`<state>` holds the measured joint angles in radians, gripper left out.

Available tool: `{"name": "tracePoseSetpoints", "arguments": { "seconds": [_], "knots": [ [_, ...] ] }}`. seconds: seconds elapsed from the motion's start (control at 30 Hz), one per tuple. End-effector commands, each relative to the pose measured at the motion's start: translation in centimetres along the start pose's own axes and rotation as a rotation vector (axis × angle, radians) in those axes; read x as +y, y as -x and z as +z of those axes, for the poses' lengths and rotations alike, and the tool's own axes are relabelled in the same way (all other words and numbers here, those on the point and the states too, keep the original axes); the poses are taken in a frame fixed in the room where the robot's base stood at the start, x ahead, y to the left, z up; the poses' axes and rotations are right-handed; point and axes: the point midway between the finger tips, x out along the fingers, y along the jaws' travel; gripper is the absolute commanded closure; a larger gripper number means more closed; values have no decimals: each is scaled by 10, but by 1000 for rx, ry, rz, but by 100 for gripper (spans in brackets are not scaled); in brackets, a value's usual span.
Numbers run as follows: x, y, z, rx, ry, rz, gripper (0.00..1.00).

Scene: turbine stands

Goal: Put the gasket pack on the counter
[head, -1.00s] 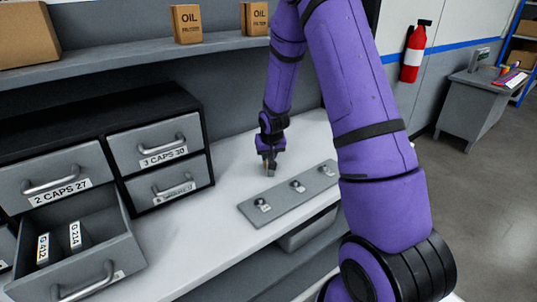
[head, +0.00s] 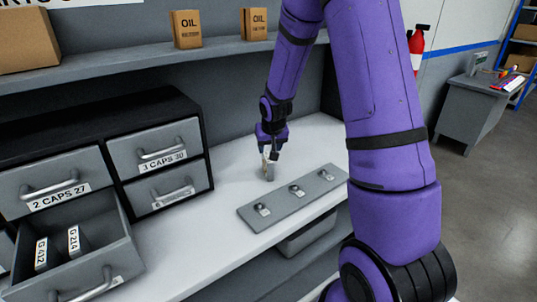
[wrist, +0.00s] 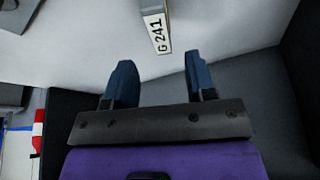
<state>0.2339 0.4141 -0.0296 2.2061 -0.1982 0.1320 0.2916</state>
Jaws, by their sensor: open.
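The gasket pack (head: 270,173), a small grey piece, stands on the white counter (head: 232,170) behind the grey plate. In the wrist view the pack (wrist: 156,25) shows its white label "G 241", just beyond my fingertips and in line with the gap between them. My gripper (head: 268,156) is open, with its fingers just above the pack. In the wrist view my gripper's two blue fingers (wrist: 158,60) are apart with nothing between them.
An open drawer (head: 130,262) at the left holds packs labelled G 412 (head: 41,254) and G 214 (head: 74,241). A grey plate with knobs (head: 292,193) lies on the counter in front. A shelf (head: 140,65) with oil boxes runs above.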

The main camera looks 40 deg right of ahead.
Motion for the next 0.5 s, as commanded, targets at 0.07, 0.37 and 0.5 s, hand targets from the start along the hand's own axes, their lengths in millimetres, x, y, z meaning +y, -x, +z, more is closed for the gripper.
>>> {"name": "tracePoseSetpoints", "arguments": {
  "seconds": [0.07,0.37,0.5],
  "knots": [
    [0,15,-1,3,0,0,49],
    [0,45,0,0,0,0,49],
    [-2,58,1,3,5,-1,49]
  ]
}}
